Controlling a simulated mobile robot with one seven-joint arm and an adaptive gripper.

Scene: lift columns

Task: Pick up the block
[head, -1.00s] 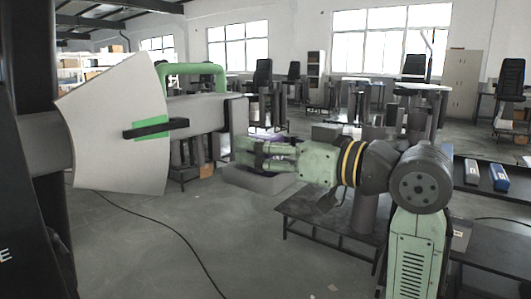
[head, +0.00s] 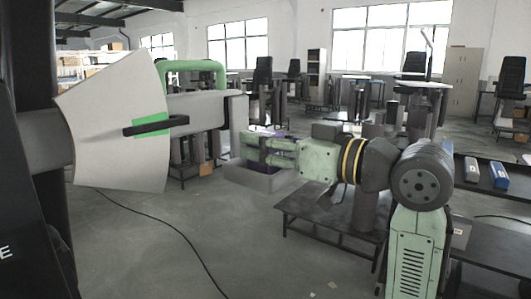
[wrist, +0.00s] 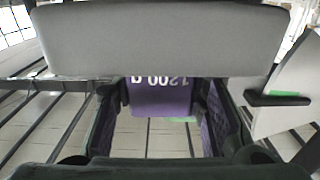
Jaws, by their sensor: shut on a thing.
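The block (wrist: 160,97) is purple with an upside-down white "1200 g" marking. In the wrist view it sits between the two dark fingers of my gripper (wrist: 160,112), and my gripper is shut on it. Its upper part there is hidden behind a wide grey bar. In the head view my green gripper (head: 262,150) points left, close to the end of a grey beam (head: 236,118). The fingers hide most of the block there, so its exact outline cannot be told.
A low grey container (head: 258,182) stands below my gripper. A black table (head: 330,215) stands in front of it on the right. A large light grey panel (head: 115,120) with a black handle is at left. A black cable crosses the open floor.

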